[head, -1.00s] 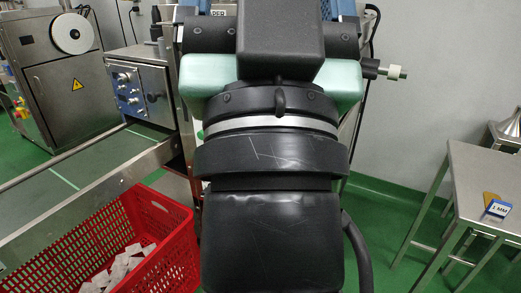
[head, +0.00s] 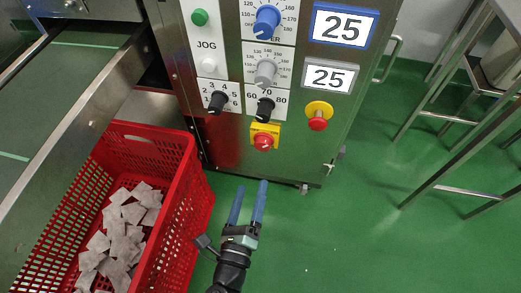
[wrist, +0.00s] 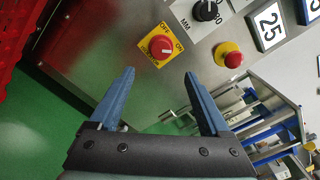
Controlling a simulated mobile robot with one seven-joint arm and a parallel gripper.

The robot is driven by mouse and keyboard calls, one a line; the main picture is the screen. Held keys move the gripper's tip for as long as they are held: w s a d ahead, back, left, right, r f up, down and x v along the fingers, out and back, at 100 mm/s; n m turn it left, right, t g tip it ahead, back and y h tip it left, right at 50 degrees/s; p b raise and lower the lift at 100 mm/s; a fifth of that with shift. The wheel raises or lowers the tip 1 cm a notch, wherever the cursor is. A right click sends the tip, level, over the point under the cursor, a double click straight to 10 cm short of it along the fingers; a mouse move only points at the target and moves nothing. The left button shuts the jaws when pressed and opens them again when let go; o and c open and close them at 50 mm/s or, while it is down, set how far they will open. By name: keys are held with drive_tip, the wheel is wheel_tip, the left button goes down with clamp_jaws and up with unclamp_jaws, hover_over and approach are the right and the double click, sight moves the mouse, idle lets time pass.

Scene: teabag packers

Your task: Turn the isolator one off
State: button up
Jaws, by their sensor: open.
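The isolator (head: 264,142) is a red rotary knob on a square yellow plate, low on the steel machine's front panel. In the wrist view the isolator (wrist: 161,47) shows OFF and ON lettering on its plate; I cannot tell its exact setting. My gripper (head: 251,187) is open, with two blue fingers pointing up toward the panel, below the isolator. In the wrist view my gripper (wrist: 159,73) has its fingertips apart and empty, with the isolator beyond and between them. Nothing touches the knob.
A red emergency-stop button (head: 318,116) on a round yellow base is right of the isolator. Black knobs (head: 217,102) and number displays (head: 344,26) are above. A red crate (head: 186,190) of teabags stands left, beside a steel conveyor rail (head: 95,98).

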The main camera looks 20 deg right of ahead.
sight(262, 147)
drive_tip(key=b+x, duration=0.3)
drive_tip(key=x, duration=0.9)
drive_tip(key=shift+d+r, duration=0.1)
clamp_jaws()
